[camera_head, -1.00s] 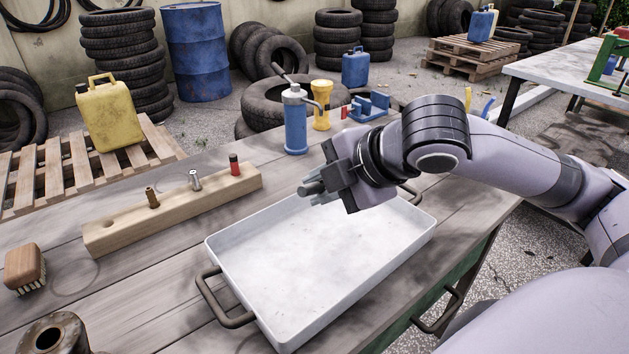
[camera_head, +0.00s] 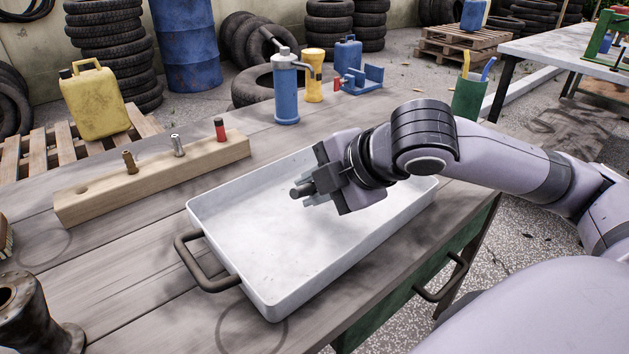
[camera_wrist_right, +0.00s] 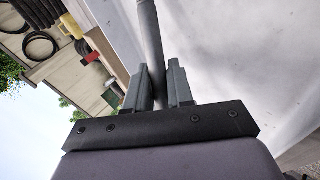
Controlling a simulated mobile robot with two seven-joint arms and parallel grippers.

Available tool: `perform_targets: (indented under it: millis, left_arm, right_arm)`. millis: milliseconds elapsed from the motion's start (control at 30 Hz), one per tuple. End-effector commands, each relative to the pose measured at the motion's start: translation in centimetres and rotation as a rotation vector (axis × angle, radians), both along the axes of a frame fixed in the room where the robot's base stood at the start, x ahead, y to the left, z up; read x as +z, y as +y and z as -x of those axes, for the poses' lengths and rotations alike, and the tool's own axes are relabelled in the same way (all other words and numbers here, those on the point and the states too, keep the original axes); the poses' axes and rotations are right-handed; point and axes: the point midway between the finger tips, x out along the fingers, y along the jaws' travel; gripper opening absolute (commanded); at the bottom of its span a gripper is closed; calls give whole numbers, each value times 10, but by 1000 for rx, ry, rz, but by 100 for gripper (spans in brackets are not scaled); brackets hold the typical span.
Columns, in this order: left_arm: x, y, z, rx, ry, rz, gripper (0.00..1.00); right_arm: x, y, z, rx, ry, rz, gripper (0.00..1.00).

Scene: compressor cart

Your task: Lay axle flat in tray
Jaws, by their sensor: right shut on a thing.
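The white rectangular tray (camera_head: 247,284) lies on the wooden bench with its inside bare. My right gripper (camera_head: 308,190) is over the tray's far middle part, with the arm coming from the right. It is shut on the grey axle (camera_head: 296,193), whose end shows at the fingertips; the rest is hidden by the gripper. In the right wrist view the axle (camera_wrist_right: 151,45) is a grey rod between the two fingers (camera_wrist_right: 160,88), pointing away past their tips. The tray's pale surface (camera_wrist_right: 215,55) fills the right side there. My left gripper is out of view.
A wooden block (camera_head: 150,178) with several upright pins stands left of the tray. A dark metal part (camera_head: 30,315) stands at the near left. The tray has side handles (camera_head: 205,268).

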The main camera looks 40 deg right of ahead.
Motion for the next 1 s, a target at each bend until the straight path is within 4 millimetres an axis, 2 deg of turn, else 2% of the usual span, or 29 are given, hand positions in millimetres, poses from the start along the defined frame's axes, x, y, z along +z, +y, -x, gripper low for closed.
perform_targets:
  millis: [300,333,400,767,1000]
  left_arm:
    - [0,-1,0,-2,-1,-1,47]
    - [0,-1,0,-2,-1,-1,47]
    - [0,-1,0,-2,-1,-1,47]
    - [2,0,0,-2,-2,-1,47]
    - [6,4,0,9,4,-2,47]
  right_arm:
    - [-1,0,0,0,-2,0,0]
    - [-1,0,0,0,-2,0,29]
    - [-1,0,0,0,-2,0,51]
    - [0,-1,1,-1,1,1,52]
    - [19,-6,19,0,-1,4,52]
